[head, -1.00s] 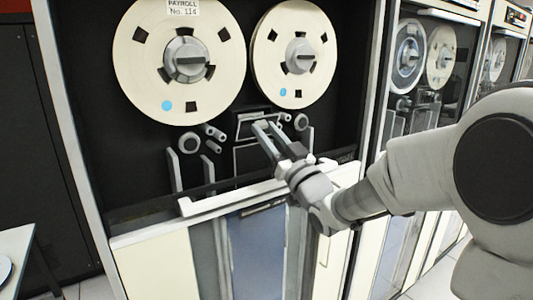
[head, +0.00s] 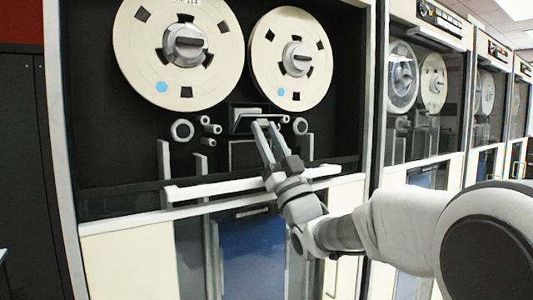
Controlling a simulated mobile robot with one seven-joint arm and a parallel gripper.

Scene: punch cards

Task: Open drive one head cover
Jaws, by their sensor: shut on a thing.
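The tape drive's head cover (head: 242,122) is a small box-like part with a pale lower face, below and between the two reels in the head view. My gripper (head: 264,124) reaches up from the lower right, and its fingertips are at the right part of the cover. The gripper is shut on the head cover. The fingers hide part of the cover, and the exact contact is too small to make out. The cover looks tilted, with its pale face showing; how far it is open I cannot tell.
Two large cream reels (head: 180,45) (head: 291,58) are above the cover. Rollers (head: 182,130) and upright guides flank it. A white horizontal rail (head: 225,187) crosses the drive below, close under my gripper. More tape drives (head: 425,95) stand to the right.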

